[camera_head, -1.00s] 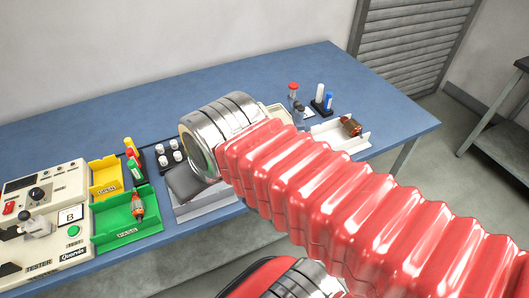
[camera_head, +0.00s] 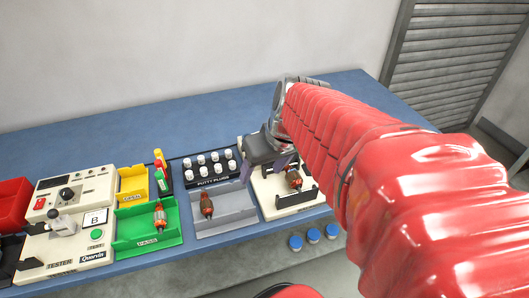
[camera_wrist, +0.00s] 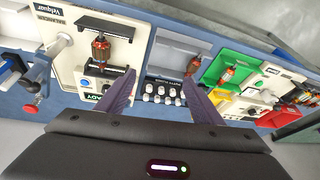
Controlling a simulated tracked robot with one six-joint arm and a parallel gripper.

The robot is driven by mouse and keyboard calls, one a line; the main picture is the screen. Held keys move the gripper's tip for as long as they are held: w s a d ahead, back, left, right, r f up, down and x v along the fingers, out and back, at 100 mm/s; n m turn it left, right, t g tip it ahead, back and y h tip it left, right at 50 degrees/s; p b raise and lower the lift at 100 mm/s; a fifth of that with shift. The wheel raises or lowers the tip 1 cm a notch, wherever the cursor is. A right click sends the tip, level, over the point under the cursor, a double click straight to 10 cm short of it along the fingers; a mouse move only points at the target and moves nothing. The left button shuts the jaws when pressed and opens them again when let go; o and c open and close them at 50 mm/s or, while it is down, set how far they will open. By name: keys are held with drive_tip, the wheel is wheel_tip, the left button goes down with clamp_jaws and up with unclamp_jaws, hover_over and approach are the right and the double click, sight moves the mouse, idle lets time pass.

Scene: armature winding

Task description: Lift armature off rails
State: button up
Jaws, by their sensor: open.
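An armature with an orange-brown winding and dark core lies across the rails of the cream balancer. It shows in the wrist view (camera_wrist: 101,48) at upper left and in the head view (camera_head: 293,180). The balancer (camera_wrist: 62,62) has a dark bracket above the armature and a READY display. My gripper (camera_wrist: 160,92) is open and empty, with two purple fingers spread apart. In the wrist view its left finger is below and right of the armature, not around it. In the head view the gripper is above the balancer's left side, partly hidden by my arm.
A grey tray (camera_head: 228,221) holding another armature lies left of the balancer, with a putty plug rack (camera_head: 208,182) behind. Further left are a green PASS tray (camera_head: 130,238) with an armature, a yellow tray (camera_head: 133,197) and a tester (camera_head: 85,249). Blue caps (camera_head: 313,236) are at the front.

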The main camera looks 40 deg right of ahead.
drive_tip(key=m, duration=0.2)
approach(297, 175)
drive_tip(key=v, duration=0.3)
drive_tip(key=shift+s+d+f+t, duration=0.15)
drive_tip(key=shift+d+t, duration=0.15)
drive_tip(key=shift+f, duration=0.1)
drive_tip(key=shift+x, duration=4.25)
drive_tip(key=shift+a, duration=0.2)
drive_tip(key=shift+x, duration=2.6)
drive_tip(key=shift+s+a, duration=0.1)
drive_tip(key=shift+a, duration=0.1)
drive_tip(key=shift+c, duration=0.6)
drive_tip(key=c, duration=1.3)
